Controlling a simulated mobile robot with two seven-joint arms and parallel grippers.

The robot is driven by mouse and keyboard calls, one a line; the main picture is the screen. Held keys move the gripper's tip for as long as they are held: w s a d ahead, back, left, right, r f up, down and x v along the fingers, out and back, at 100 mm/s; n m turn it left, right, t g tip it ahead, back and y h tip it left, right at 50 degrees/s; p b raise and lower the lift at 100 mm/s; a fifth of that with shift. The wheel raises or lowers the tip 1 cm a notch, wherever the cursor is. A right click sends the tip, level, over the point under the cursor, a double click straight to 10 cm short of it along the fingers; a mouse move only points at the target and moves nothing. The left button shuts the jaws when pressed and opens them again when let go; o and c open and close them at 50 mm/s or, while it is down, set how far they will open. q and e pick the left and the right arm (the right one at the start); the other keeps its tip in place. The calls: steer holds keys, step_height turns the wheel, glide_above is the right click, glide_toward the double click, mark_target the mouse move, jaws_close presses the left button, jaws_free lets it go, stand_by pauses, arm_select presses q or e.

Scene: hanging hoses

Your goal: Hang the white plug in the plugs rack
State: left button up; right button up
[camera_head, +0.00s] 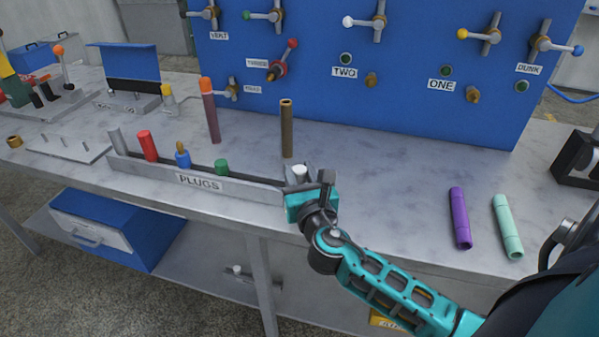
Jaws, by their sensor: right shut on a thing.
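The plugs rack (243,191) is a long grey holder labelled PLUGS along the table's front edge. It holds a grey plug (118,142), a red plug (147,146), a blue plug (182,158) with a yellowish top, and a green plug (221,168). My right gripper (308,177) is at the rack's right end, shut on the white plug (299,171). Only the white plug's top shows, and it looks upright. The gripper hides its lower part and the rack's end, so I cannot tell whether it touches the rack. My left gripper is not in view.
A brown upright tube (287,128) stands just behind the gripper, and a pink tube (211,115) with an orange top stands further left. A purple tube (460,218) and a mint tube (508,227) lie at right. A blue valve panel (420,110) stands behind. The table between is clear.

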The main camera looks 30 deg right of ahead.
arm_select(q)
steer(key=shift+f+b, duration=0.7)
arm_select(e)
steer(key=shift+f, duration=1)
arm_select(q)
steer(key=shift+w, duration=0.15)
arm_select(e)
steer(key=o, duration=1.1)
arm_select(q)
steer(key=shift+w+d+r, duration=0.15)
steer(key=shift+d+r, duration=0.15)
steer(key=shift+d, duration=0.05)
arm_select(e)
steer(key=v, duration=1.3)
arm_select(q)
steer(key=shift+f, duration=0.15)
